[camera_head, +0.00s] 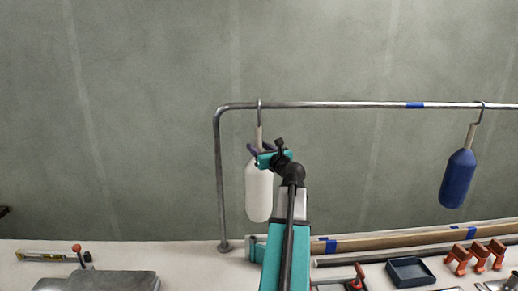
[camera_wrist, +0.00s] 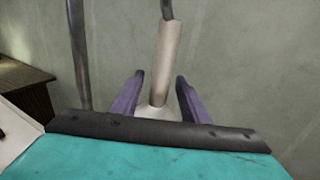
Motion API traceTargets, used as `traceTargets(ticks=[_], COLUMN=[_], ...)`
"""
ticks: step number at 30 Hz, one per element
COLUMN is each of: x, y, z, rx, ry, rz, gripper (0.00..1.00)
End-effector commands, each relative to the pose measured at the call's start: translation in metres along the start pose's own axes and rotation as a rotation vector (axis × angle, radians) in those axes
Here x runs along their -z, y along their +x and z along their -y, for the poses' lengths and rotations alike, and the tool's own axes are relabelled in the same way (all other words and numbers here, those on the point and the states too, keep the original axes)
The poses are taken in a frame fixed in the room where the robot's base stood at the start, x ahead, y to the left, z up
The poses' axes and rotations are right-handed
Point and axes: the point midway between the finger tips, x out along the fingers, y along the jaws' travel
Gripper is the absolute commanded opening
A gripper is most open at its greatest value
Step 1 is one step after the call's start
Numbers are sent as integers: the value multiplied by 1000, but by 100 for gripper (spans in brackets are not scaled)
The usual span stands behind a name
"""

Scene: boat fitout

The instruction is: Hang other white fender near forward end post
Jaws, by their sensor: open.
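A white fender (camera_head: 258,192) hangs by its hook (camera_head: 260,108) from the metal rail (camera_head: 340,105), close to the bent end post (camera_head: 219,180) at the left. My gripper (camera_head: 262,149) is at the fender's neck, with its purple fingers open. In the wrist view, the fingers (camera_wrist: 158,88) stand apart on either side of the beige neck (camera_wrist: 168,60), with gaps showing. The fender's pale shoulder (camera_wrist: 157,113) shows between them, and its lower body is hidden there by my gripper. A blue fender (camera_head: 458,178) hangs farther right on the rail, slightly tilted.
Blue tape (camera_head: 415,105) marks the rail between the fenders. On the bench below lie a level (camera_head: 45,257), a blue tray (camera_head: 410,271), orange clamps (camera_head: 474,256) and long bars (camera_head: 400,240). The rail between the two fenders is free.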

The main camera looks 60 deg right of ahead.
Motion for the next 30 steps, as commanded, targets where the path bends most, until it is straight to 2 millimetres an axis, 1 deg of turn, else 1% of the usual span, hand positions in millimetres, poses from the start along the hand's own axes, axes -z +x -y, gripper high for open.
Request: traceTargets(ticks=[5,11,30], x=[0,0,1], y=[-9,-28,-108], z=[0,0,0], rx=[1,2,3], ry=[0,-1,0], rz=[1,2,2], gripper=[41,41,41])
